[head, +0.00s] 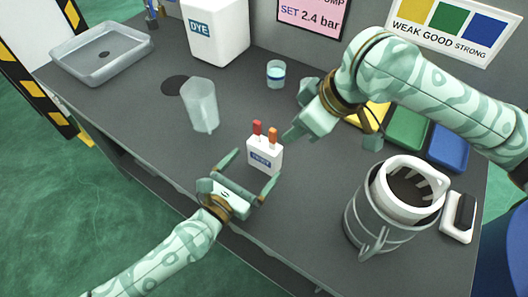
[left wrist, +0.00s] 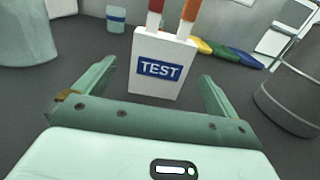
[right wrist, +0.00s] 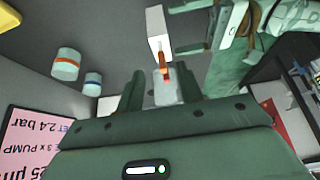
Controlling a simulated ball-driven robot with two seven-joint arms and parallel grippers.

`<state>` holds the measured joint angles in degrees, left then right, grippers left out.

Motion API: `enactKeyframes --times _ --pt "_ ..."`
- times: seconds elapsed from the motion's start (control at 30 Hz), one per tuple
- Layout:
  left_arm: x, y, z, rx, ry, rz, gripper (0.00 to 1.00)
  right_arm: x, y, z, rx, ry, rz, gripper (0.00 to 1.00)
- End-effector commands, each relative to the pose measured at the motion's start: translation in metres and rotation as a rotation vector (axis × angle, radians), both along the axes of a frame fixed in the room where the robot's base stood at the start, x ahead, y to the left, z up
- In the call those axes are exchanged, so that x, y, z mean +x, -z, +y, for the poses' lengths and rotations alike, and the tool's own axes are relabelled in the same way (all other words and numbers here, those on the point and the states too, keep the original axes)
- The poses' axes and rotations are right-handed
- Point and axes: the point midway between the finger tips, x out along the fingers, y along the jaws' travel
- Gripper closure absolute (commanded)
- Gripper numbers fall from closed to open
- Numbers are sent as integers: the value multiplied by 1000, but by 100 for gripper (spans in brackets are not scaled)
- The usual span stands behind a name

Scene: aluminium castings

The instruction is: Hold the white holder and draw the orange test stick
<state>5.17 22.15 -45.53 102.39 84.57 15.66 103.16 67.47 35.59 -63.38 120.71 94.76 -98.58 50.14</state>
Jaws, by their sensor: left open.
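The white holder (head: 265,157) stands upright on the grey table, with its blue TEST label facing my left gripper. A red stick (head: 257,128) and an orange stick (head: 273,136) stand up out of its top. My left gripper (head: 254,172) is open, its fingers spread toward the holder's two sides; in the left wrist view the holder (left wrist: 160,82) is ahead between them, apart from both. My right gripper (head: 294,118) is open and empty, beyond and right of the holder. In the right wrist view the orange stick (right wrist: 164,62) shows ahead of its spread fingers.
A clear beaker (head: 201,106) stands left of the holder, a blue-banded cup (head: 275,74) behind it. A metal canister (head: 376,222) with a white ring is at right. Yellow, green and blue (head: 448,146) trays lie behind it. A grey basin (head: 103,55) sits far left.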

Motion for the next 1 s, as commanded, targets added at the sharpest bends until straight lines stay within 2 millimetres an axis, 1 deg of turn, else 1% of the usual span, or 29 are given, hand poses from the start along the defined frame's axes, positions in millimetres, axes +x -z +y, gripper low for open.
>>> enactKeyframes --times 0.03,0.1,0.2,0.3,0.47,0.67,0.7,0.77,0.8,0.87,0.93,0.97,1.0 --pt "10 -1 -6 -2 -2 -2 4 0 0 0 0 0 0 64" --pt "21 -1 -14 -1 -1 -3 4 0 0 0 0 0 0 64" --pt "34 -1 -22 -1 -1 -2 4 0 0 0 0 0 0 64" --pt "42 0 -28 -1 -1 -1 4 0 0 0 0 0 0 64" --pt "48 0 -32 1 0 -1 4 0 0 0 0 0 0 64" --pt "48 0 -32 1 0 -1 4 0 0 0 0 0 0 64" --pt "48 0 -32 1 0 -1 6 0 0 0 0 0 0 64" --pt "48 0 -32 1 0 -1 23 0 0 0 0 0 0 64" --pt "48 0 -32 1 0 -1 34 0 0 0 0 0 0 64" --pt "48 0 -32 1 0 -1 51 0 0 0 0 0 0 64" --pt "48 0 -32 1 0 -1 52 0 0 0 0 0 0 64" --pt "48 0 -32 1 0 -1 52 0 0 0 0 0 0 72" --pt "48 0 -32 1 0 -1 52 1 -1 0 0 0 -4 74"
